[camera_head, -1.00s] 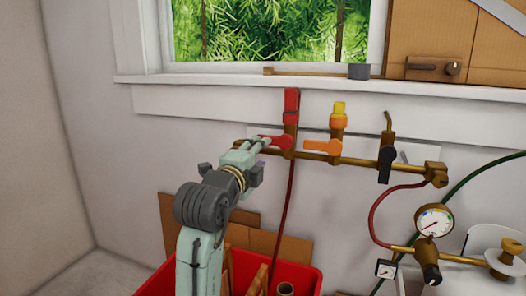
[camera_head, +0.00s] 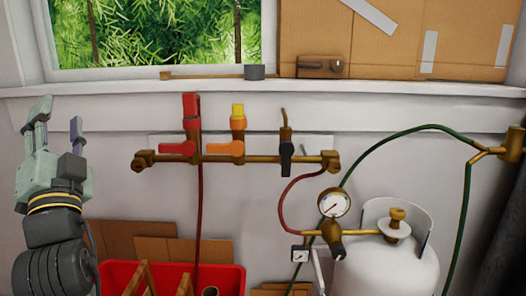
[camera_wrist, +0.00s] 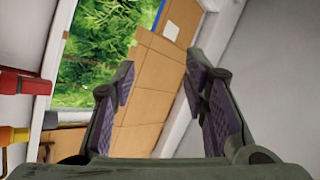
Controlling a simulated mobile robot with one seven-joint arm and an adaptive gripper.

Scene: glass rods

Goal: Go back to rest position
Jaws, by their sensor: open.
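My gripper (camera_head: 58,130) is at the left of the head view, raised with its fingers pointing up. Its fingers are apart and nothing is between them. In the wrist view my gripper (camera_wrist: 160,95) also shows open and empty, with purple finger pads. The brass manifold (camera_head: 255,158) on the wall is to the right of my gripper, apart from it. It carries a red valve handle (camera_head: 177,149), an orange handle (camera_head: 225,148) and a black handle (camera_head: 287,155).
A red crate (camera_head: 228,280) with wooden pieces stands below the manifold. A white gas tank (camera_head: 385,270) with a pressure gauge (camera_head: 334,204) and hoses is at the right. A window sill (camera_head: 400,106) runs above. Cardboard (camera_head: 385,40) covers part of the window.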

